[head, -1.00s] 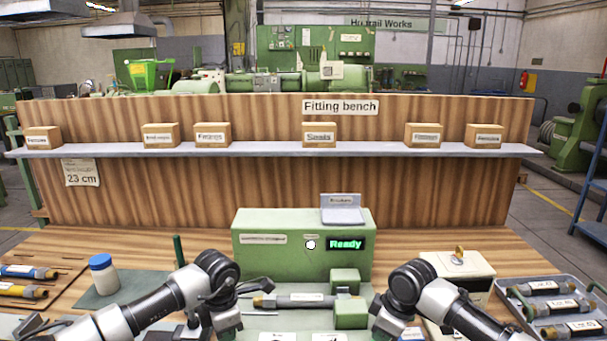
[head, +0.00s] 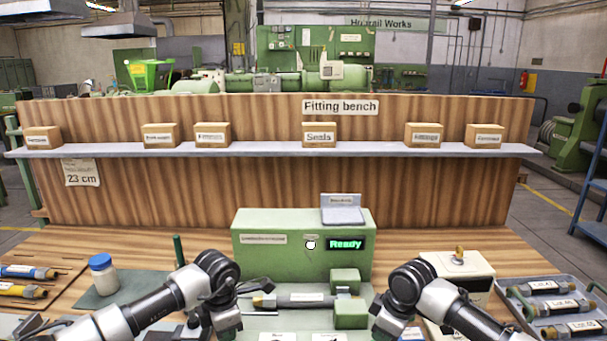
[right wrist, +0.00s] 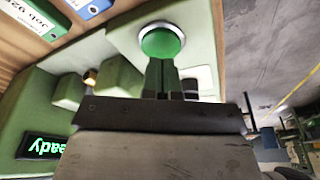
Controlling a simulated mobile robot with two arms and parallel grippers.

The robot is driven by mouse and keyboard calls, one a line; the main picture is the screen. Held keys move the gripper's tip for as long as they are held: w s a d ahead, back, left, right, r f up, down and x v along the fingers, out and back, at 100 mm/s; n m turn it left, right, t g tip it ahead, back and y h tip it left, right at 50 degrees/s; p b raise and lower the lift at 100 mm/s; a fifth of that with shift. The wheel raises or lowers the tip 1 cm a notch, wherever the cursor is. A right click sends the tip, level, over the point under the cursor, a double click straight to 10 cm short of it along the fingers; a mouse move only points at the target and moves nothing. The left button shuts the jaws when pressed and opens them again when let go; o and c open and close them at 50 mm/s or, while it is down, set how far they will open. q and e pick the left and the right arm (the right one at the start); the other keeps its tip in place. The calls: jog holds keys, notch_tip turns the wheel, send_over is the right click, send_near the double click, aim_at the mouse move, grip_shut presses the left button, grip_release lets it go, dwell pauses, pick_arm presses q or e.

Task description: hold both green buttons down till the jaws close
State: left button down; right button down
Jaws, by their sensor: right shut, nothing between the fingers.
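The green machine (head: 255,222) stands on the bench with a display (head: 345,244) reading "Ready". Its green jaw blocks (head: 350,314) stand in front, with a hose with a brass end (head: 300,299) lying beside them. One round green button (right wrist: 162,41) in a pale ring shows in the right wrist view. My right gripper (right wrist: 160,64) is shut and empty, its tips right at the button's edge; I cannot tell whether they touch. In the head view my left gripper (head: 228,322) is low at the machine's left front; its fingers are unclear. The buttons cannot be made out in the head view.
A metal tray (head: 508,311) with several labelled hoses lies at the right. A white bottle with a blue lid (head: 103,274) stands on a mat at the left. A shelf (head: 270,150) with labelled boxes crosses the back.

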pick_arm(q)
jog(key=shift+f, duration=1.45)
dwell(0.6)
jog(key=shift+s, duration=0.1)
pick_arm(e)
jog(key=shift+s+f, duration=0.1)
jog(key=shift+f, duration=1.25)
dwell(1.3)
jog(key=w+a+v, duration=0.1)
jog(key=v, duration=0.7)
jog(key=shift+a+r, duration=0.25)
jog(key=shift+a, duration=0.1)
pick_arm(q)
jog(key=shift+r, duration=0.1)
pick_arm(e)
jog(key=shift+w, duration=0.1)
pick_arm(q)
jog(key=shift+r, duration=4)
